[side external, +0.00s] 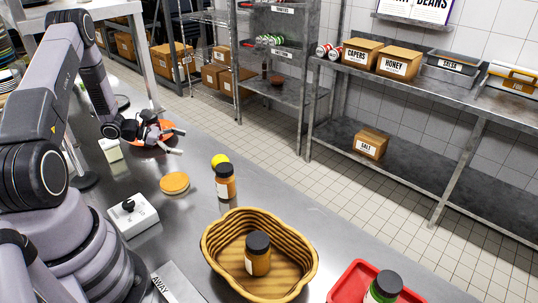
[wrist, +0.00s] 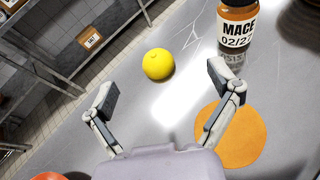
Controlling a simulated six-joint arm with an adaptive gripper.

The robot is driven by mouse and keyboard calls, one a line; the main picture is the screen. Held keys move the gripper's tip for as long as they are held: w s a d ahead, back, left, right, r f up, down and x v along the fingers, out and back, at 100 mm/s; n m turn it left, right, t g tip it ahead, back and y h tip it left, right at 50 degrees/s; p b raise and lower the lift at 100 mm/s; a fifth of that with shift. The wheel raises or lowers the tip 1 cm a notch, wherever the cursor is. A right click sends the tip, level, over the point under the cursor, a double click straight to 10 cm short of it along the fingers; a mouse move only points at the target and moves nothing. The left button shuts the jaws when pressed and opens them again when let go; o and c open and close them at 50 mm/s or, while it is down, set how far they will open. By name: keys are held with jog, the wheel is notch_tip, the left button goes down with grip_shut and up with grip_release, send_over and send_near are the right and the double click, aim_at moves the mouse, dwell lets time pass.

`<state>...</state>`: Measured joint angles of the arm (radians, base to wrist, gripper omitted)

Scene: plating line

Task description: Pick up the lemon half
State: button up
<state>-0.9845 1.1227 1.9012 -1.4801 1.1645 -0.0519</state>
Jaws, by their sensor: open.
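The yellow lemon piece (side external: 220,160) sits on the steel counter just behind a brown spice jar (side external: 225,182). In the wrist view the lemon (wrist: 158,64) looks round; I cannot tell whether it is whole or a half. My gripper (side external: 176,140) is over an orange-red dish (side external: 166,126), to the left of the lemon, with a gap between them. In the wrist view my gripper (wrist: 162,88) is open with nothing between its fingers, and the lemon lies beyond the fingertips.
The jar labelled MACE (wrist: 240,22) stands close to the lemon. A flat orange disc (side external: 174,182) lies nearby. A wavy basket (side external: 212,252) holding another jar (side external: 258,254), a red tray (side external: 345,286) and a white box with a black knob (side external: 133,217) are on the counter.

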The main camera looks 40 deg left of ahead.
aim_at(215, 157)
jog(key=f, duration=0.1)
jog(key=a+f+n, duration=0.1)
jog(key=f, duration=0.1)
jog(key=shift+s+a+f+n+t+y, duration=0.15)
jog(key=shift+s+a+n+t+y, duration=0.15)
jog(key=shift+s+n+t+y, duration=0.1)
jog(key=x, duration=0.7)
jog(key=shift+w+f, duration=0.1)
jog(key=shift+f, duration=0.05)
jog(key=x, duration=0.6)
jog(key=shift+w+a+f, duration=0.15)
jog(key=shift+w+f, duration=0.05)
jog(key=c, duration=1.2)
